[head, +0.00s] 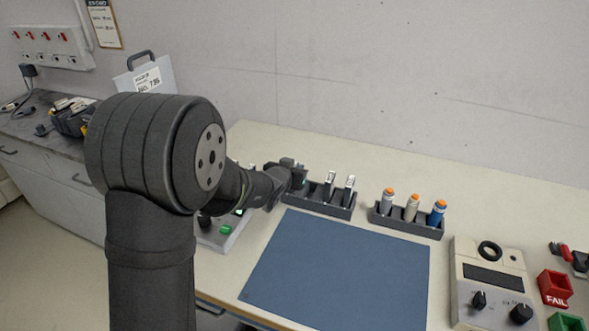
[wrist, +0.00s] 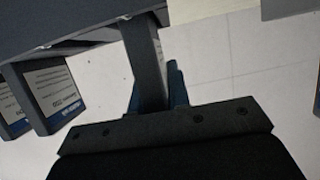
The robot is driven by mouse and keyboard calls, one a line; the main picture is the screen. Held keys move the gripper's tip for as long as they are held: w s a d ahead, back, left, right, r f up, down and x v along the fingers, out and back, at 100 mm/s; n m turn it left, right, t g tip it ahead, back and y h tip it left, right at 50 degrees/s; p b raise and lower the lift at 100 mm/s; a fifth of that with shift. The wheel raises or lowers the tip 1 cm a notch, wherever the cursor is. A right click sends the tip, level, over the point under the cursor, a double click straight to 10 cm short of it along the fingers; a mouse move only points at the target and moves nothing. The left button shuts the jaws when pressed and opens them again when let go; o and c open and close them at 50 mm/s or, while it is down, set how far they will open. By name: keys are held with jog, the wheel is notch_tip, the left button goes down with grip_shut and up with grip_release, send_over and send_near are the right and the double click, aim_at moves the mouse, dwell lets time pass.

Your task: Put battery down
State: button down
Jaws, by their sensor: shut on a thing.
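My gripper (head: 297,175) is at the left end of a dark rack (head: 310,196) in the head view. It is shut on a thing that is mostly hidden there. In the wrist view a dark block (wrist: 150,65) projects from the gripper's plate, with blue edges on both sides; I cannot tell for certain that it is the battery. Two upright pieces with pale tops, one left (head: 329,182) and one right (head: 349,187), stand in the rack. Dark blocks with white-and-blue labels (wrist: 52,90) show at left in the wrist view. Whether the held thing touches the rack is not visible.
A second rack (head: 405,224) holds three orange-topped cylinders (head: 412,207). A bare blue mat (head: 340,270) lies in front. A meter with knobs (head: 490,283) and red FAIL bin (head: 554,288) are at right. A green-buttoned device (head: 224,231) is partly behind my arm.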

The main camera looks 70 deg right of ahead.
jog(key=shift+f, duration=0.15)
jog(key=c, duration=1.4)
grip_release()
jog(key=shift+o, duration=0.2)
jog(key=shift+r, duration=0.2)
jog(key=v, duration=1.2)
jog(key=shift+f, duration=0.2)
